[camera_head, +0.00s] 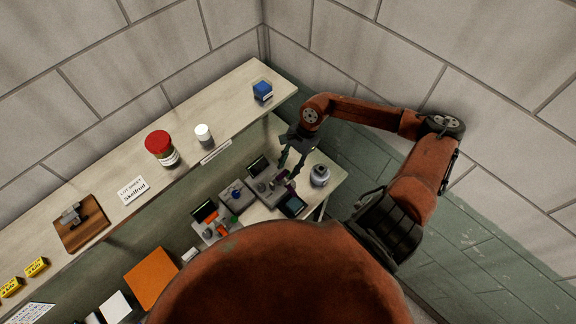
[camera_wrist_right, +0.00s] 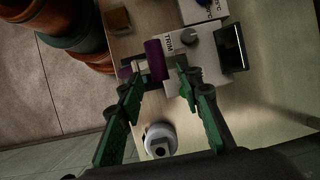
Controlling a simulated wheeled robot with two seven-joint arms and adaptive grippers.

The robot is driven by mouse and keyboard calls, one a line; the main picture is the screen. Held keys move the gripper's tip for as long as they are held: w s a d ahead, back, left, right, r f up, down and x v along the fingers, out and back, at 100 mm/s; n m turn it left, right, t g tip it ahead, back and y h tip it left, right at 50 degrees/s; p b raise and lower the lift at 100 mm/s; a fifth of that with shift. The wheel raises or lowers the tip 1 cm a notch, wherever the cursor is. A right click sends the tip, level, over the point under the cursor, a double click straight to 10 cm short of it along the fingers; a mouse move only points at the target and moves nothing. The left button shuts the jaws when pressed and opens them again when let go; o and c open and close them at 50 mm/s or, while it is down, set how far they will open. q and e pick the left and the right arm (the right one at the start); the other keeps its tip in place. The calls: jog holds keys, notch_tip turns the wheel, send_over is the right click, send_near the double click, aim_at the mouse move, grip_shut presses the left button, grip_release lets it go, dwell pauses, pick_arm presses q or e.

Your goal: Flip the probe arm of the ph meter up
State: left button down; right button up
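A small grey meter (camera_wrist_right: 187,52) with a knob, the word TRIM and a dark screen shows in the right wrist view. It is likely the pH meter. A purple cylinder (camera_wrist_right: 155,60) stands at its edge, probably part of the probe arm. In the head view, this gripper (camera_head: 290,168) points down over the meter. My left gripper is not in view.
A grey-white jar (camera_head: 320,175) stands close right of the meter; it is near the fingers in the wrist view (camera_wrist_right: 160,138). Another meter with a blue knob (camera_head: 236,193) stands to the left. The raised shelf (camera_head: 225,110) runs behind, holding a red-lidded jar (camera_head: 161,147).

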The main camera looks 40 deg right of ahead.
jog(key=shift+f, duration=0.1)
jog(key=shift+c, duration=0.7)
grip_shut()
